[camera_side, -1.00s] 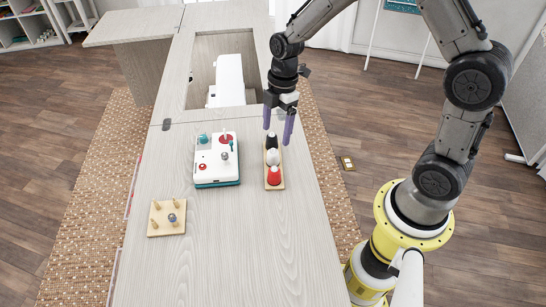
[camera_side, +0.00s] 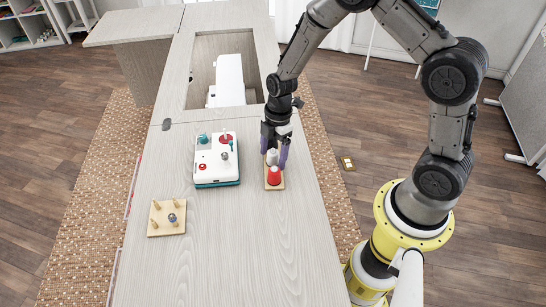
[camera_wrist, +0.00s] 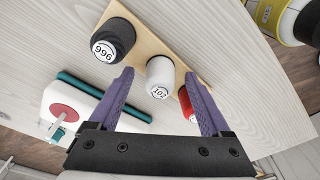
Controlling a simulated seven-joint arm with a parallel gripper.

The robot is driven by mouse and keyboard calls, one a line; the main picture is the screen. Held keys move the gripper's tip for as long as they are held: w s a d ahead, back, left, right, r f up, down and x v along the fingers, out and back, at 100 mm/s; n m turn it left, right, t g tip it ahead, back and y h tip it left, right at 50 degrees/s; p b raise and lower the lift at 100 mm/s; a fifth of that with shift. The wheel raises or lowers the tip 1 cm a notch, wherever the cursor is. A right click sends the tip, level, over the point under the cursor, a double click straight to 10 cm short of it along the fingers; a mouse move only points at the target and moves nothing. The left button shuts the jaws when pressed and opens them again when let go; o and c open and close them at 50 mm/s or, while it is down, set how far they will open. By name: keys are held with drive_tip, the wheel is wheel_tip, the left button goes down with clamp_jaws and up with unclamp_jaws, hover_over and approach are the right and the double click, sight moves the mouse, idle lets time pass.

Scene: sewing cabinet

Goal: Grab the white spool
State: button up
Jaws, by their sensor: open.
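The white spool (camera_side: 271,157) stands upright in the middle of a small wooden board (camera_side: 274,187), with the red spool (camera_side: 274,175) in front of it. In the wrist view the white spool (camera_wrist: 160,75) shows a label reading 102, between the black spool (camera_wrist: 112,40) and the red spool (camera_wrist: 187,103). My gripper (camera_side: 274,160) is low over the board, its purple fingers open around the white spool's place. In the wrist view the open fingers of my gripper (camera_wrist: 160,85) lie to either side of the white spool. Contact cannot be told. The black spool is hidden in the side view.
A white and teal machine (camera_side: 217,160) stands just left of the spool board. A wooden peg board (camera_side: 166,217) lies at the front left. The cabinet opening with a white sewing machine (camera_side: 229,78) is behind. The tabletop in front of the spools is clear.

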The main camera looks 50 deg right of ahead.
clamp_jaws()
drive_tip(key=shift+r, duration=0.1)
